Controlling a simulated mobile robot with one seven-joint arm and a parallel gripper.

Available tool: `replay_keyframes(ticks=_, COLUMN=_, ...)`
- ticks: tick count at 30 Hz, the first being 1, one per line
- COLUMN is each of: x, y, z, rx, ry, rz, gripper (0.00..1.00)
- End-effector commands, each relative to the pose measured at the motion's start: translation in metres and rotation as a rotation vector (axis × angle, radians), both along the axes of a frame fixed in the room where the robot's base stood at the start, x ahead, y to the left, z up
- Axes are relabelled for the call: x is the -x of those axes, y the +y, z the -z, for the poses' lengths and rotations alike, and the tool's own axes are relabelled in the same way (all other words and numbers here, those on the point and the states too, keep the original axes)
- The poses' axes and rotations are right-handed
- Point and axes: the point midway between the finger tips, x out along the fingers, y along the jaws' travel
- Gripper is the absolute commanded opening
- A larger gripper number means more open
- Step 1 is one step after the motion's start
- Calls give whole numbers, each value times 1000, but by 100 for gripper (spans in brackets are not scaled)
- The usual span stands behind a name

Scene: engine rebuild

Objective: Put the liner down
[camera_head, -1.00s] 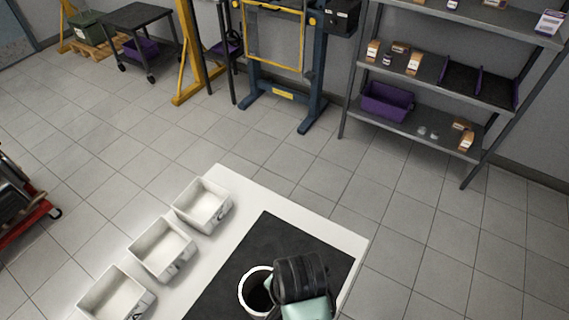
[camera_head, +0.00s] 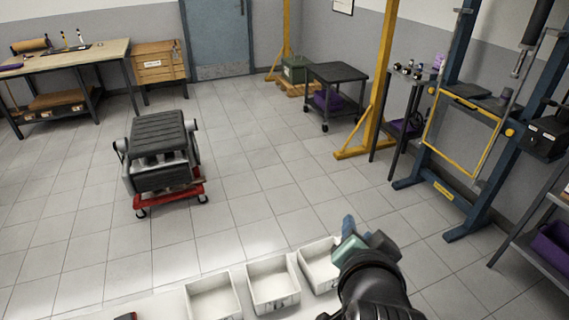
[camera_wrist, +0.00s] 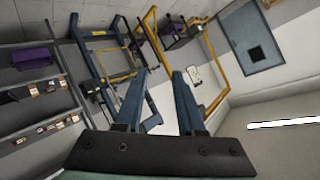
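My gripper (camera_head: 349,228) is raised at the lower middle of the head view, above the far right white bin. In the wrist view its two blue fingers (camera_wrist: 159,88) stand apart with nothing between them. The liner is in neither current view. The black mat where it showed earlier is also out of view.
Three white bins (camera_head: 213,297) stand in a row on the white table (camera_head: 165,306). An engine block (camera_head: 160,160) sits on a red wheeled stand (camera_head: 176,194) beyond. A blue press frame (camera_head: 470,150) and yellow hoist (camera_head: 378,90) stand right. Open tiled floor lies between.

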Motion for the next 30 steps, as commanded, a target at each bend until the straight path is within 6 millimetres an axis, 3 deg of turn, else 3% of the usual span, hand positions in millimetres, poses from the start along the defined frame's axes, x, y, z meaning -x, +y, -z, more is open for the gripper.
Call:
replay_keyframes(ticks=1, x=-14, y=13, z=-51, rx=93, ry=-139, rz=-53, gripper=38)
replay_keyframes(ticks=3, x=-22, y=32, z=-121, rx=228, ry=-329, rz=-106, gripper=38)
replay_keyframes(ticks=6, x=-13, y=60, z=-216, rx=413, ry=-596, rz=-146, gripper=38)
replay_keyframes(ticks=9, x=15, y=87, z=-295, rx=569, ry=-833, rz=-146, gripper=38)
replay_keyframes(ticks=12, x=47, y=105, z=-350, rx=684, ry=-1014, rz=-119, gripper=38)
replay_keyframes(ticks=15, x=73, y=116, z=-381, rx=754, ry=-1128, rz=-89, gripper=38)
replay_keyframes(ticks=18, x=86, y=121, z=-394, rx=787, ry=-1180, rz=-71, gripper=38)
replay_keyframes(ticks=26, x=88, y=121, z=-396, rx=793, ry=-1188, rz=-68, gripper=38)
replay_keyframes(ticks=30, x=88, y=121, z=-383, rx=791, ry=-1187, rz=-69, gripper=38)
